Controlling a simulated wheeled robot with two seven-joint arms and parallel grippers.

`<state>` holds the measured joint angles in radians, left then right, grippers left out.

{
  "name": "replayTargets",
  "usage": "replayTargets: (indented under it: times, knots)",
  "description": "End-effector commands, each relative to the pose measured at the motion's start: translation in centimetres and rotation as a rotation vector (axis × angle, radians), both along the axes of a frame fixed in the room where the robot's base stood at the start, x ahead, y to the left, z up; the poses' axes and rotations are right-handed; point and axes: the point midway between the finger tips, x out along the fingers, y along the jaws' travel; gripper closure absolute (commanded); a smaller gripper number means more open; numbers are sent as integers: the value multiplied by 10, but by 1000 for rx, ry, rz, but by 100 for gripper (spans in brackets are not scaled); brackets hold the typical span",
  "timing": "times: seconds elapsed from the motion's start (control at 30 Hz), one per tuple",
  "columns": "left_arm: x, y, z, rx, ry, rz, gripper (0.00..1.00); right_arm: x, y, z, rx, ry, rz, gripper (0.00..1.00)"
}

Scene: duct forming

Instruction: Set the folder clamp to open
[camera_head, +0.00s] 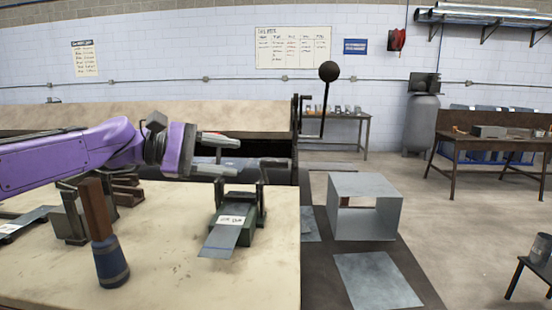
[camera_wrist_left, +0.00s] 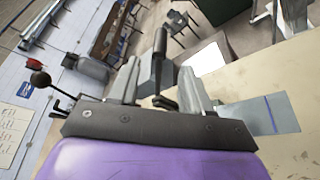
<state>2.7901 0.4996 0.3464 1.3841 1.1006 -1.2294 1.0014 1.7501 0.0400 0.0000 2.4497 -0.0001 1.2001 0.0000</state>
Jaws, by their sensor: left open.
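My left gripper (camera_head: 238,156) comes in from the left with its two fingers apart, just above and behind a green bench device. It also shows open in the wrist view (camera_wrist_left: 159,70), with a dark bar-like handle (camera_wrist_left: 160,43) showing between the fingers; I cannot tell whether they touch it. A tall lever with a black ball (camera_head: 328,72) stands at the right end of the long beige machine (camera_head: 220,117) behind. I cannot tell which part is the folder clamp.
A blue and brown-handled tool (camera_head: 112,265) stands upright at the bench front. A dark bracket (camera_head: 72,222) stands to its left. A square metal duct (camera_head: 364,212) and a flat sheet (camera_head: 376,280) lie right of the bench. The front right of the bench top is clear.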

Motion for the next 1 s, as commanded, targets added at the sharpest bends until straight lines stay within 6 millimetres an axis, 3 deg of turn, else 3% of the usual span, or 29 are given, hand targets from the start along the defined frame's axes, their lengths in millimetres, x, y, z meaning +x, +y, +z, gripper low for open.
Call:
replayTargets:
  times: [0.17,0.4,0.6,0.93,1.0]
  knots:
    - [4,-12,-8,3,0,4,52,0,0,-12,1,1,0,52]
    - [21,-62,-21,6,0,5,52,-1,0,-36,1,1,0,52]
    - [31,-90,-23,3,-1,3,52,0,0,-42,0,0,0,52]
    - [33,-97,-22,1,-1,2,52,0,0,-42,0,0,0,52]
    - [33,-97,-22,0,-1,1,74,0,0,-42,0,0,0,52]
